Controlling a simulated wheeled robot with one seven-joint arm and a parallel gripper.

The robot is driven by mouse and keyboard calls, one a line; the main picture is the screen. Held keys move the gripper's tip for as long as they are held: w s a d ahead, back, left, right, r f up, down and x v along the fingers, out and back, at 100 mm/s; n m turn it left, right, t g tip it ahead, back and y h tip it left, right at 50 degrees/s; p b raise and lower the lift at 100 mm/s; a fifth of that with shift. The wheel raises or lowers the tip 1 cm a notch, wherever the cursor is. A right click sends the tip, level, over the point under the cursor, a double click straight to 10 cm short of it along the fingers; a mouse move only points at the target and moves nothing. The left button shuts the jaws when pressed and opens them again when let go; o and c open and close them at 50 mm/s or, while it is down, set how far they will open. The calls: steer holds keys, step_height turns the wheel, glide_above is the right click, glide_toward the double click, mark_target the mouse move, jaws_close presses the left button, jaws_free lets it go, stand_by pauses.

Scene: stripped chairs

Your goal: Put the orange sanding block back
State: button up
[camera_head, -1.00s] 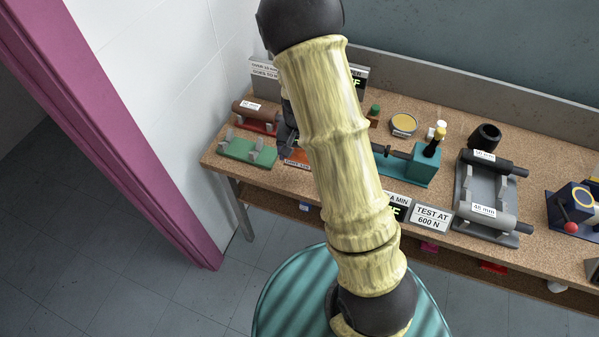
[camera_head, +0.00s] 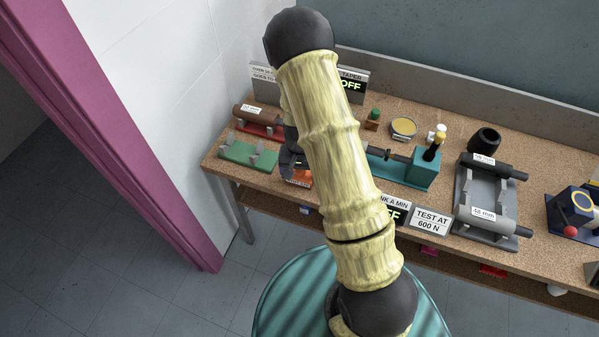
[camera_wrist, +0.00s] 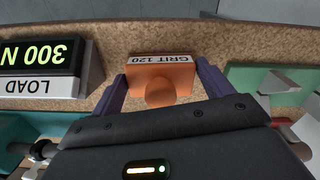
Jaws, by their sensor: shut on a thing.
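The orange sanding block (camera_wrist: 150,73), labelled GRIT 120, sits between the two purple fingers of my gripper (camera_wrist: 161,86) in the wrist view. It has a rounded orange knob on the side facing the camera. The fingers are shut on it, one at each end. In the head view the block (camera_head: 301,177) shows partly below my dark gripper (camera_head: 291,158), near the front edge of the bench (camera_head: 222,172). My arm hides part of the gripper. I cannot tell whether the block touches the bench top or hangs just above it.
A green fixture (camera_head: 247,152) stands left of the block, with a red fixture holding a brown cylinder (camera_head: 255,118) behind. A teal device (camera_head: 424,170) and a LOAD 300 N display (camera_wrist: 42,68) stand on the other side. A teal round surface (camera_head: 285,285) lies in front.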

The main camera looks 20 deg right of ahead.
mark_target(300, 171)
steer(key=shift+f, duration=0.15)
steer(key=o, duration=0.9)
step_height(300, 171, up, 12)
steer(key=shift+r+b, duration=0.2)
steer(key=shift+b, duration=0.2)
